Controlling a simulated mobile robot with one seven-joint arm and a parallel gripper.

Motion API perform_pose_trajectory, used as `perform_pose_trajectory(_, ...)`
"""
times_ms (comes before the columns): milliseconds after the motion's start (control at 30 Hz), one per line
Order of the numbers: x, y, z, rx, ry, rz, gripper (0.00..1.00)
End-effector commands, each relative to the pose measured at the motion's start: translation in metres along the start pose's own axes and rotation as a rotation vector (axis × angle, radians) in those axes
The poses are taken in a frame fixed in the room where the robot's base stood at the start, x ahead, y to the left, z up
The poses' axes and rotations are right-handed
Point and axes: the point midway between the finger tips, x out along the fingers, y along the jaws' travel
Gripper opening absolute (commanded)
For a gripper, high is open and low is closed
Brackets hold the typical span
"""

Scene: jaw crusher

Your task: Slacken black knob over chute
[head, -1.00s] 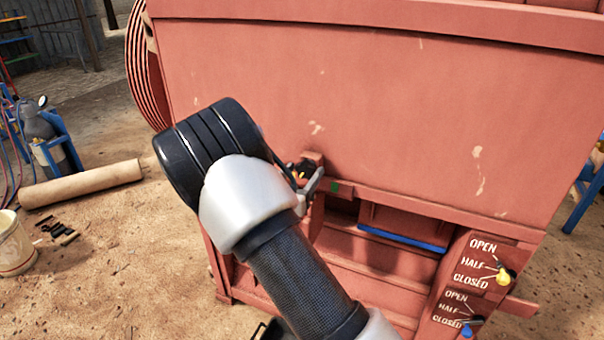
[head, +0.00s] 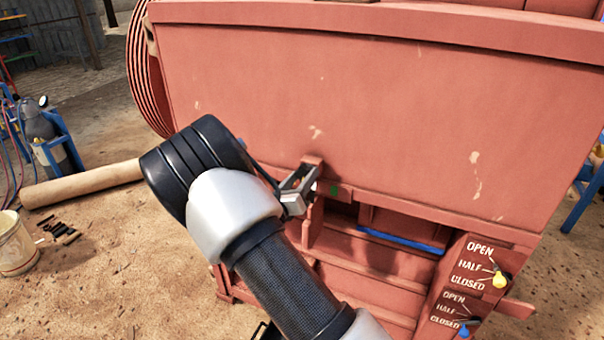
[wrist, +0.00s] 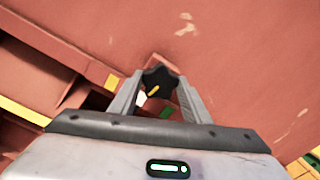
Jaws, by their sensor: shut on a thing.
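The black knob (wrist: 158,80) shows in the wrist view between the two fingertips of my gripper (wrist: 157,88). It is lobed and carries a yellow mark. My gripper is shut on it, with one finger on each side. In the head view my gripper (head: 306,183) reaches the red bracket over the chute opening (head: 385,218), and the knob is hidden there behind my fingers and wrist. A green patch (head: 336,190) sits on the red ledge just right of the fingers.
The red crusher wall (head: 400,110) rises right behind the gripper. A panel (head: 475,270) marked OPEN, HALF and CLOSED, with a yellow-tipped lever (head: 500,280) and a blue-tipped lever (head: 464,330), is at lower right. A blue bar (head: 402,240) crosses the chute.

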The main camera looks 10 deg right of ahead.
Motion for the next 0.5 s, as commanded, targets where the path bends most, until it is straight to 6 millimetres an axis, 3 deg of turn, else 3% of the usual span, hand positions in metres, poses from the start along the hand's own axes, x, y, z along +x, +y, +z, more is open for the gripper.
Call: perform_pose_trajectory(500,-0.0008,0.0013,0.0011,-0.493,-0.001,0.001,0.21)
